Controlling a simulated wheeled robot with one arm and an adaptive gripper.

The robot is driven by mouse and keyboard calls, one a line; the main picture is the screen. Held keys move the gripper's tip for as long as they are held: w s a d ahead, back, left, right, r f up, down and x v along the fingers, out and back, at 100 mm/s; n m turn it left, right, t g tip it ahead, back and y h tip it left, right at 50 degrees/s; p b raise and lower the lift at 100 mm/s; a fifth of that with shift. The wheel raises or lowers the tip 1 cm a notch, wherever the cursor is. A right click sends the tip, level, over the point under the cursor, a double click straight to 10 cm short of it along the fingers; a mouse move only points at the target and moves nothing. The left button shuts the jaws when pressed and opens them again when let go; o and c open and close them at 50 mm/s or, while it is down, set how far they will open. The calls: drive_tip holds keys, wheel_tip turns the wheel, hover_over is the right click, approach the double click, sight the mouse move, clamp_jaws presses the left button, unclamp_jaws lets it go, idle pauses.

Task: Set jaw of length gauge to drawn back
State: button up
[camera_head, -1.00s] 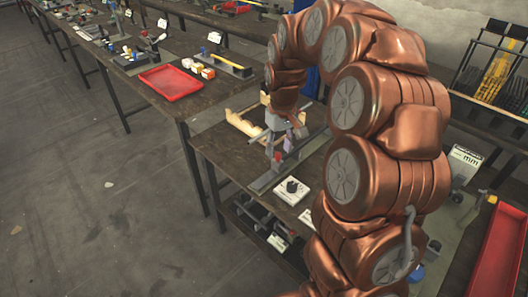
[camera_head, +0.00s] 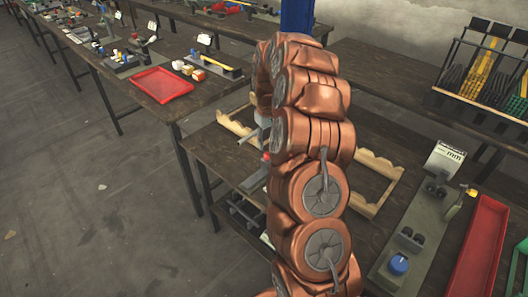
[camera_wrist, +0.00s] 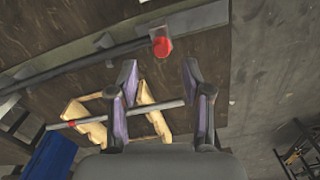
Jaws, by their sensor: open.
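My gripper (camera_wrist: 158,76) is open in the wrist view, its two purple-padded fingers apart with nothing clearly held. A long grey rail (camera_wrist: 75,67) crosses beyond the fingertips, with a red-ended part (camera_wrist: 162,46) beside it, apart from the fingers. I cannot tell whether this part is the gauge's jaw. A thin grey rod (camera_wrist: 155,108) crosses the space between the fingers. In the head view my arm hides most of the gripper and the rail; a red bit (camera_head: 266,157) shows beside the arm. A green-grey plate (camera_head: 403,266) with an "mm" sign (camera_head: 447,156) stands right of my arm.
A wooden frame (camera_head: 380,163) lies on the dark bench behind my arm and also shows in the wrist view (camera_wrist: 92,108). A blue knob (camera_head: 398,264) sits on the plate. Red trays stand at right (camera_head: 480,245) and on the left bench (camera_head: 162,85).

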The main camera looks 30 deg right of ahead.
sight(267, 153)
wheel_tip(267, 153, down, 6)
drive_tip(key=shift+a+r+p, duration=0.1)
drive_tip(key=shift+p, duration=0.8)
drive_tip(key=shift+c, duration=0.3)
clamp_jaws()
